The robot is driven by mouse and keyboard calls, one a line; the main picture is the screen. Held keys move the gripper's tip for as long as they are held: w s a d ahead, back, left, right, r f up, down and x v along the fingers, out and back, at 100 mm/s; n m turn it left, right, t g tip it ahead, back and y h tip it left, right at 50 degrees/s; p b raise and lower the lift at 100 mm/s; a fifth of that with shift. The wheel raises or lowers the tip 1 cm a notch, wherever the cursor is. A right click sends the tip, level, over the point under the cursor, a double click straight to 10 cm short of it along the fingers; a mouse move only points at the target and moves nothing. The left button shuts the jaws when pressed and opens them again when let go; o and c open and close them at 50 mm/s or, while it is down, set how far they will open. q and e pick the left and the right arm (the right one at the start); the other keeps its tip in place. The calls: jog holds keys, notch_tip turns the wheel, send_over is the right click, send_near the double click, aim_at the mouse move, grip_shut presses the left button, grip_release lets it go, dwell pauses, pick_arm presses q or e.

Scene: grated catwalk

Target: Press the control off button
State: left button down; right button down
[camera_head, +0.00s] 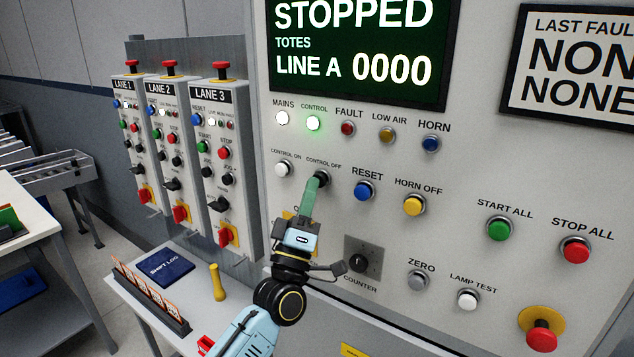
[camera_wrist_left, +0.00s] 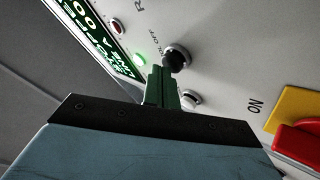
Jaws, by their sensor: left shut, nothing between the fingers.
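The control off button (camera_head: 322,178) is a black button in a metal ring on the grey panel, right of the white control on button (camera_head: 283,169). In the left wrist view the black button (camera_wrist_left: 175,58) is just beyond my fingertips. My left gripper (camera_head: 312,183) is shut and empty, its green fingers pointing at the panel. The fingertips overlap the left edge of the black button in the head view; I cannot tell whether they touch it. The control lamp (camera_head: 314,123) glows green. My right gripper is not in view.
The display (camera_head: 355,45) reads STOPPED, LINE A 0000. The blue reset button (camera_head: 365,191) and yellow horn off button (camera_head: 414,205) are to the right. Lane boxes (camera_head: 215,165) stand left, above a shelf with a shift log (camera_head: 165,268).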

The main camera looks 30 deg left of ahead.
pick_arm(q)
jog(key=shift+w, duration=0.5)
dwell(0.4)
jog(key=shift+s, duration=0.1)
jog(key=shift+s+p, duration=0.3)
jog(key=shift+s, duration=0.8)
jog(key=s, duration=0.1)
jog(key=s+p, duration=0.1)
jog(key=s, duration=0.3)
jog(key=shift+a+p, duration=0.25)
jog(key=shift+p, duration=0.05)
dwell(0.5)
